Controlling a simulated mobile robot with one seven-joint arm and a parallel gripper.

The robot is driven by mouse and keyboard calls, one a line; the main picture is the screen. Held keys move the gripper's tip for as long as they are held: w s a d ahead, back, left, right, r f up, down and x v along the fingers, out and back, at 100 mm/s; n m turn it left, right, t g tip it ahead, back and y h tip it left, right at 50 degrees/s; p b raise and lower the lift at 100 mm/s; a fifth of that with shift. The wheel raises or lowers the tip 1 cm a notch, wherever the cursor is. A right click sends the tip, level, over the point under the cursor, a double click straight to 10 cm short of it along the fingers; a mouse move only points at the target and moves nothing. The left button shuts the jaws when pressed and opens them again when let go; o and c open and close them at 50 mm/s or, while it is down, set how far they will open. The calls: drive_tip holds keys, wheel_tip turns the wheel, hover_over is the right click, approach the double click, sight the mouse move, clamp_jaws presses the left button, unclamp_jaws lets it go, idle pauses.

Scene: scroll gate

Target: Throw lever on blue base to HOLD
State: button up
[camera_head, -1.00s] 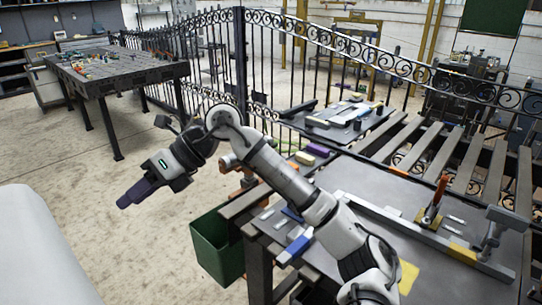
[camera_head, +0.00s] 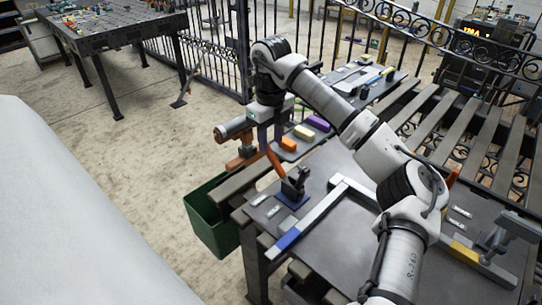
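The blue base (camera_head: 291,201) lies on the near left part of the grey worktable, with a dark clamp body (camera_head: 295,184) on it. Its orange lever (camera_head: 275,162) slants up and left from the body.
A second orange lever (camera_head: 452,178) shows partly behind my arm. A metal L-shaped bar with a blue end (camera_head: 288,239) lies before the base. A green bin (camera_head: 211,222) stands left of the table. Yellow, orange and purple blocks (camera_head: 318,123) lie behind the gripper.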

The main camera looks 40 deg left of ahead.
sight(271, 151)
wheel_tip(271, 151, down, 8)
drive_tip(key=shift+r+p, duration=0.25)
drive_tip(key=shift+p, duration=0.5)
drive_tip(key=shift+c, duration=0.5)
clamp_jaws()
